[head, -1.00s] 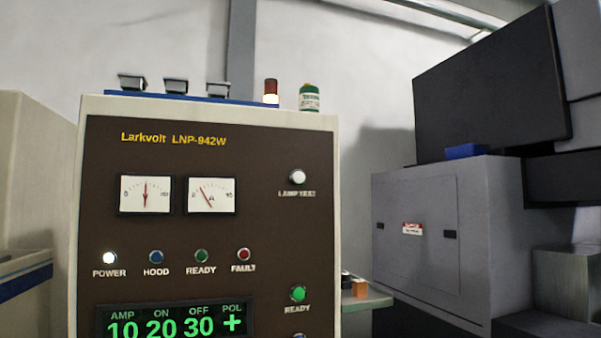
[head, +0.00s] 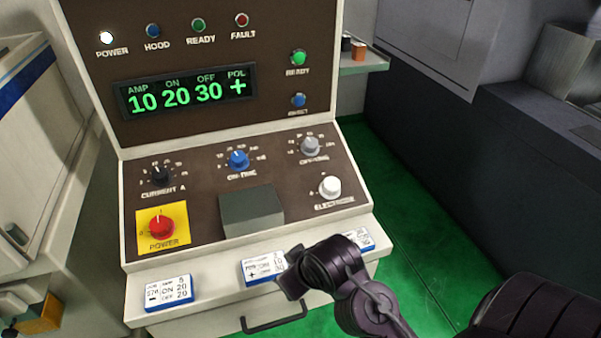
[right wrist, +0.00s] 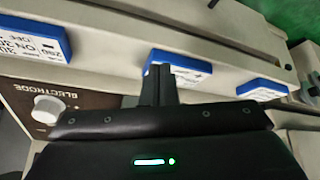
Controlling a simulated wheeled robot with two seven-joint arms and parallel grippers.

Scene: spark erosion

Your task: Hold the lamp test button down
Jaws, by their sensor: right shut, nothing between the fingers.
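The lamp test button is out of frame now; the head view shows only the lower part of the brown generator panel (head: 90,75). My right gripper (head: 288,282) is in front of the console's lower ledge, overlapping the right end of the middle blue-edged card (head: 258,268). In the right wrist view its dark fingers (right wrist: 158,82) are together and empty, close to the middle card (right wrist: 180,68). I cannot tell whether they touch it. My left gripper is not in view.
The sloped console holds a red power knob (head: 161,227), a grey block (head: 251,211), a white electrode knob (head: 330,188) and other dials. A drawer handle (head: 274,318) juts out below the ledge. Green floor (head: 405,215) lies open to the right.

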